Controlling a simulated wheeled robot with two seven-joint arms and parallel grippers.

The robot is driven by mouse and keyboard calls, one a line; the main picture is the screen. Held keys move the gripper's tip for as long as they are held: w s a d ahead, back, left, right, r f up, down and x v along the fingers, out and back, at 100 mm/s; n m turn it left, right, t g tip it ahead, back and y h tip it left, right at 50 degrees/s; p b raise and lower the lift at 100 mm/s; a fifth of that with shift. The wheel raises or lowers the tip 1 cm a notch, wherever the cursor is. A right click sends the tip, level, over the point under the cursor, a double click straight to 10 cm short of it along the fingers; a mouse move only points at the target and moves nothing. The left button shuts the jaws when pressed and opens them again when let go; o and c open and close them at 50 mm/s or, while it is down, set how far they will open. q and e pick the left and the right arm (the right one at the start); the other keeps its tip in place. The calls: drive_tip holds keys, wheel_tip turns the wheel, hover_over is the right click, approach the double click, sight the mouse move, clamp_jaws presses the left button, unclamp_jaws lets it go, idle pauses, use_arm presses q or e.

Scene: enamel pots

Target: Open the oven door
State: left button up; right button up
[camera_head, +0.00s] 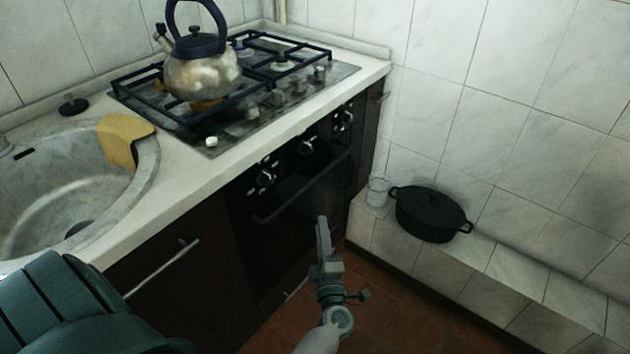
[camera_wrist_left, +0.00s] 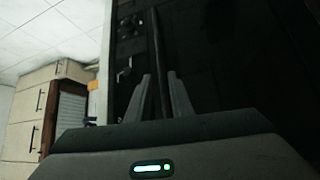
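The black oven door (camera_head: 285,235) is set in the dark cabinet under the cooktop and looks shut. Its dark bar handle (camera_head: 290,200) runs along the top of the door, below the knobs. My left gripper (camera_head: 322,222) is in front of the oven, close to the door and just below the handle in the head view. In the left wrist view its two fingers (camera_wrist_left: 160,95) are apart, and the dark handle bar (camera_wrist_left: 156,50) lines up between them. I cannot tell whether they touch it. My right gripper is not in view.
A kettle (camera_head: 200,75) stands on the gas cooktop (camera_head: 270,100). A sink (camera_head: 50,195) is at the left. A black pot (camera_head: 430,213) and a glass (camera_head: 377,191) stand on the tiled ledge (camera_head: 485,250) at the right. Red floor (camera_head: 385,300) shows below.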

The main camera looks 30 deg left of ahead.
sight(315, 179)
use_arm(q)
drive_tip(key=x, duration=1.7)
drive_tip(key=shift+w, duration=0.1)
clamp_jaws()
